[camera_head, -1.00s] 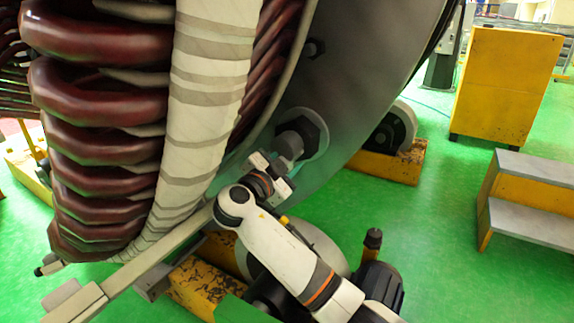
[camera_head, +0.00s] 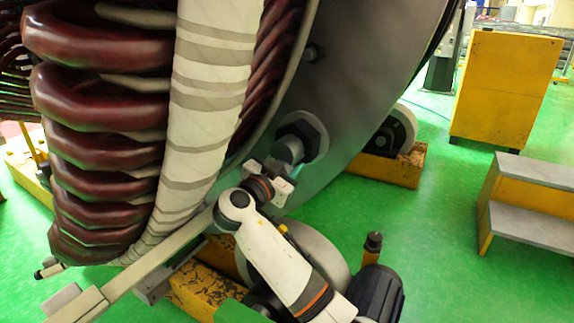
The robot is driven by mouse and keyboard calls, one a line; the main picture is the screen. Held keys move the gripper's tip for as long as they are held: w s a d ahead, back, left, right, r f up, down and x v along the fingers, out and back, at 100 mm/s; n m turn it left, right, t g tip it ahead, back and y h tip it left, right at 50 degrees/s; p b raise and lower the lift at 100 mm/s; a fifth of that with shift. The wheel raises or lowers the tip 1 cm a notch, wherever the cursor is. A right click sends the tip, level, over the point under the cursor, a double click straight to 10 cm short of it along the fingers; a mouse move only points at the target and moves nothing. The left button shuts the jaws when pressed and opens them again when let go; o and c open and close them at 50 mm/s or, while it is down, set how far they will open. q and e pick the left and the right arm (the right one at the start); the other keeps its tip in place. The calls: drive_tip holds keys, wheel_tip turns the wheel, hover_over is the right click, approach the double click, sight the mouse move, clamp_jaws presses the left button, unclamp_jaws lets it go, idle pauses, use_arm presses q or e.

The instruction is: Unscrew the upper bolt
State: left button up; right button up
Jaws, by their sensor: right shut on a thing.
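A thick grey bolt (camera_head: 288,149) sticks out toward the lower left from a dark hexagonal seat on the big grey disc (camera_head: 345,95). My right gripper (camera_head: 275,174) is at the bolt's free end. It is shut on the bolt, with one finger at the upper left and the other at the lower right. The contact is partly hidden by the fingers and the wrist. My left gripper is not in view.
Dark red coils (camera_head: 95,90) and a white wrapped band (camera_head: 208,85) stand left of the gripper. A pale bar (camera_head: 150,255) runs below. Yellow supports (camera_head: 198,290) stand underneath. Yellow steps (camera_head: 530,200) and a cabinet (camera_head: 505,85) are at right, with clear green floor between.

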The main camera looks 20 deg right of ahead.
drive_tip(key=shift+f, duration=0.2)
drive_tip(key=o, duration=0.7)
drive_tip(key=shift+o, duration=1.3)
drive_tip(key=shift+r, duration=0.1)
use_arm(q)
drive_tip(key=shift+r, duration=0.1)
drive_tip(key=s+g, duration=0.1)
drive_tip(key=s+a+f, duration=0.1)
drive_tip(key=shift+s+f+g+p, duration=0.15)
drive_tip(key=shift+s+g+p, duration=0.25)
use_arm(e)
drive_tip(key=v, duration=1.2)
